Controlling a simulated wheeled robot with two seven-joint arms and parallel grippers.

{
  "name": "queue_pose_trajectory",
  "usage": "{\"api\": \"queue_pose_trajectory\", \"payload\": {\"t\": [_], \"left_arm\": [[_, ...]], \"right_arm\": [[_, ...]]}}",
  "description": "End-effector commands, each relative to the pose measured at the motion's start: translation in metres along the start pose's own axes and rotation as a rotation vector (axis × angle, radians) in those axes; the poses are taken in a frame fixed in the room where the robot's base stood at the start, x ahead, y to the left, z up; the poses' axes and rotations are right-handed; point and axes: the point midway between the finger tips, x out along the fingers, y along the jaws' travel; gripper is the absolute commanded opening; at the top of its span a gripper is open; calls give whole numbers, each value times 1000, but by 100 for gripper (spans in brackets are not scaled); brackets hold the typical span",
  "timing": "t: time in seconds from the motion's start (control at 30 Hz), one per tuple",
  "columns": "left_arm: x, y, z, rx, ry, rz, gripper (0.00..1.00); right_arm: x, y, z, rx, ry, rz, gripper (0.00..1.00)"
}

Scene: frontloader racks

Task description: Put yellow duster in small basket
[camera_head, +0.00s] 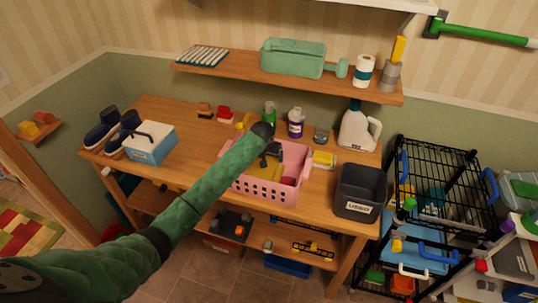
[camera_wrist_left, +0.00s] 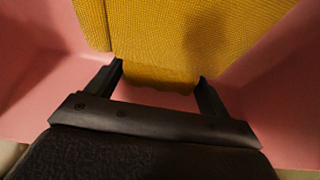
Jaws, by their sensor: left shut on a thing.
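The yellow duster (camera_head: 262,170) is a yellow cloth inside the pink basket (camera_head: 262,190) on the workbench. My left gripper (camera_head: 272,150) reaches down into the basket from above and is shut on the duster. In the left wrist view the duster's woven cloth (camera_wrist_left: 190,40) lies between and beyond the two fingertips (camera_wrist_left: 158,80), with the pink basket walls (camera_wrist_left: 35,70) on both sides. Whether the cloth touches the basket floor cannot be told. My right gripper is not in view.
A dark grey bin (camera_head: 360,190) stands right of the basket, and a blue-and-white box (camera_head: 150,143) stands at the left. Bottles, including a white jug (camera_head: 358,130), stand behind. A shelf (camera_head: 290,82) hangs above. Bench top is bare between the box and the basket.

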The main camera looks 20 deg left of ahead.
Motion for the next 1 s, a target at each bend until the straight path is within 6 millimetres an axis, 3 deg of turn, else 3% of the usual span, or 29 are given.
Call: {"api": "queue_pose_trajectory", "payload": {"t": [0.27, 0.3, 0.4, 0.73, 0.83, 1.0], "left_arm": [[2, 0, 1, 0, 0, 0, 57], [2, 0, 1, 0, 0, 0, 84], [2, 0, 1, 0, 0, 0, 100], [-4, 0, 0, 0, 1, 0, 100], [-15, 0, 0, 1, 2, 0, 100], [-46, 0, 0, 1, 4, 1, 100]], "right_arm": [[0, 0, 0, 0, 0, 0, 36], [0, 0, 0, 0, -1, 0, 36], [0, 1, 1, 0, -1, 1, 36], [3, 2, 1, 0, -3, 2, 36], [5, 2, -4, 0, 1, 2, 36], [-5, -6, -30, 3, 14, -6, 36]]}}
